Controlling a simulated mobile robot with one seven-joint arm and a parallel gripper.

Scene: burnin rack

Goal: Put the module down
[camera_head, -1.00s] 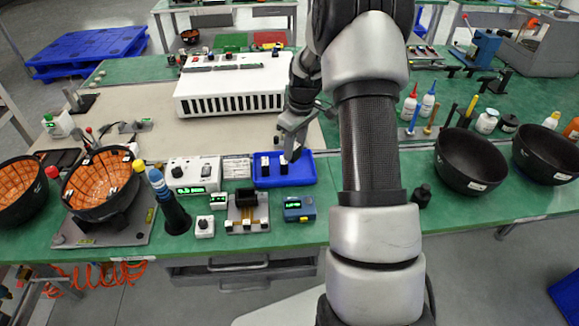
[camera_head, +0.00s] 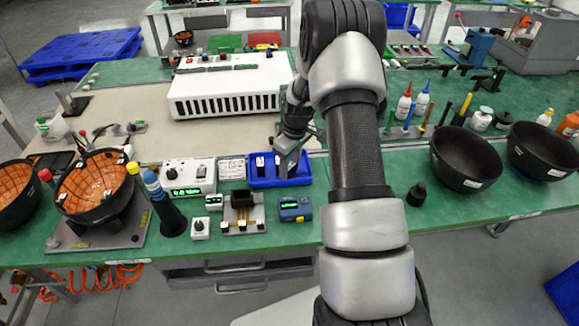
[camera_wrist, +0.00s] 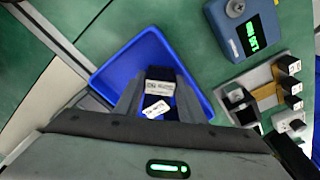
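The module (camera_wrist: 160,75), a small black block with a white label, sits between the two fingertips of my gripper (camera_wrist: 161,80) in the wrist view. The fingers lie close against its sides and appear shut on it. A second white label shows nearer the palm, and I cannot tell which part carries it. A blue tray (camera_wrist: 112,72) lies under the gripper. In the head view my gripper (camera_head: 285,160) is low at the right part of the blue tray (camera_head: 298,181). Dark modules with white tops (camera_head: 261,162) stand left of the fingers. The held module's underside is hidden.
A test fixture (camera_head: 244,213) and a blue meter (camera_head: 296,209) stand in front of the tray. A white instrument (camera_head: 188,177) stands to its left. A white slotted rack (camera_head: 228,90) stands behind. Black bowls (camera_head: 467,160) are at the right. The beige mat (camera_head: 130,150) has free room.

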